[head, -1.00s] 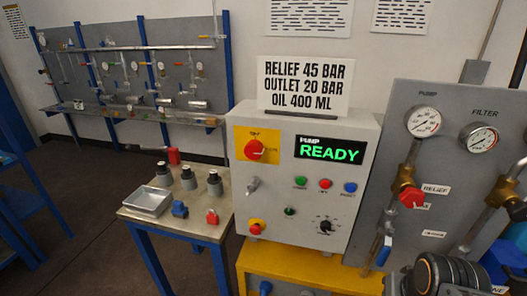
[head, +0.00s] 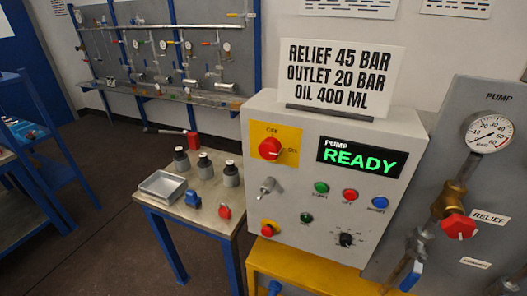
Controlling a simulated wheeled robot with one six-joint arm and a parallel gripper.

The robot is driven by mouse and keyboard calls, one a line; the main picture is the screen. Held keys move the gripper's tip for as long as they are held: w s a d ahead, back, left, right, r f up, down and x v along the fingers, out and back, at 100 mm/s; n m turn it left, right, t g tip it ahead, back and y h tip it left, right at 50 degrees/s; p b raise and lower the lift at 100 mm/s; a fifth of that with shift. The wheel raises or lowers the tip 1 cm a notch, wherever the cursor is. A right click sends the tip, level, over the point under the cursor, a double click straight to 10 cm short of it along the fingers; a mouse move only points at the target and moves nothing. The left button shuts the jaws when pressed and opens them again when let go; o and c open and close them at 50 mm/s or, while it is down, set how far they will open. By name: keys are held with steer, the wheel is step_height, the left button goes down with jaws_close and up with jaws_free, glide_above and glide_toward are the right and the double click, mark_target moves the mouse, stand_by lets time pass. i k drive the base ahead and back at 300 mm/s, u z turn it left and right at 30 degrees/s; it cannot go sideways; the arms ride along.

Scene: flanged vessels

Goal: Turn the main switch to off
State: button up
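The main switch (head: 270,149) is a red rotary knob on a yellow plate (head: 290,134) at the upper left of the grey control box (head: 290,215). OFF is marked above the knob and ON to its right. The knob's exact pointing is too small to tell for sure. Nothing covers the switch. My gripper is not in view.
Below are a toggle (head: 267,187), green, red and blue buttons, a black dial (head: 346,240) and a red button (head: 268,230). A small table (head: 200,215) with a tray and bottles stands left. A gauge panel (head: 480,180) stands right.

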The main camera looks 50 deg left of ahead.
mark_target(270, 148)
steer(key=u, duration=3.45)
